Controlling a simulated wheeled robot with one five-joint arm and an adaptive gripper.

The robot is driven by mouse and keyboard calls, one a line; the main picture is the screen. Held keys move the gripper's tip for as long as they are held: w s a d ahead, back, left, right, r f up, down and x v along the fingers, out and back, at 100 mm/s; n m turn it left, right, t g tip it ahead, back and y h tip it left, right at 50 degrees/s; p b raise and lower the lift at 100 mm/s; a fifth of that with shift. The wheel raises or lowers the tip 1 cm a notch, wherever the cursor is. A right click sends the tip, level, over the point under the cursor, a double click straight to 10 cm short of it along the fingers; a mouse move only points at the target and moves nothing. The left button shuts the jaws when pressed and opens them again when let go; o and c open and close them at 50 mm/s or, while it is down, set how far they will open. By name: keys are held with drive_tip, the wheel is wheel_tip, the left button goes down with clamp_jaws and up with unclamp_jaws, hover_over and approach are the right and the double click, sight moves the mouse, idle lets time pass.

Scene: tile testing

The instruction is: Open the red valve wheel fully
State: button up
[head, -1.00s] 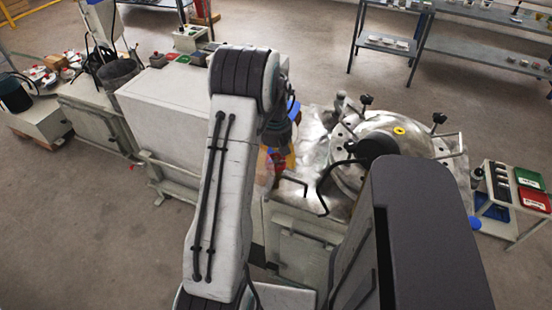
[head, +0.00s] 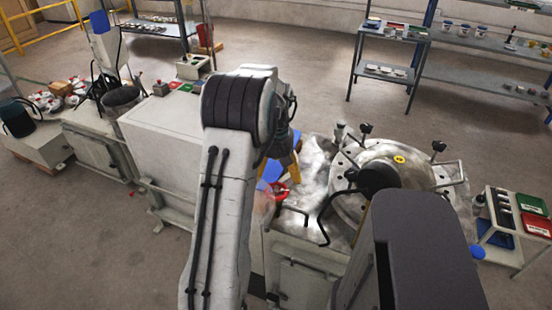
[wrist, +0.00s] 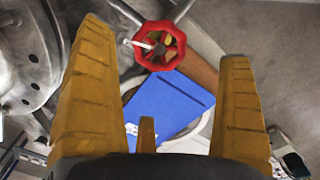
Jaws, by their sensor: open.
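The red valve wheel (wrist: 159,46) shows in the upper middle of the wrist view, with a light handle or pin across its face. In the head view the red wheel (head: 281,191) is partly hidden beside my arm. My gripper (wrist: 165,75) is open, its yellow fingers apart on the left and right of the picture. The wheel appears between and beyond the fingertips, and nothing is held. In the head view my gripper (head: 286,167) is mostly behind my arm, above and close to the wheel.
A blue flat object (wrist: 170,105) lies below the wheel in the wrist view. A round metal machine (head: 395,165) with black knobs stands right of the wheel. A white cabinet (head: 165,135) stands to the left. A cart with trays (head: 515,220) is at far right.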

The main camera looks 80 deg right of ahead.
sight(276, 189)
drive_tip(key=shift+r, duration=2.8)
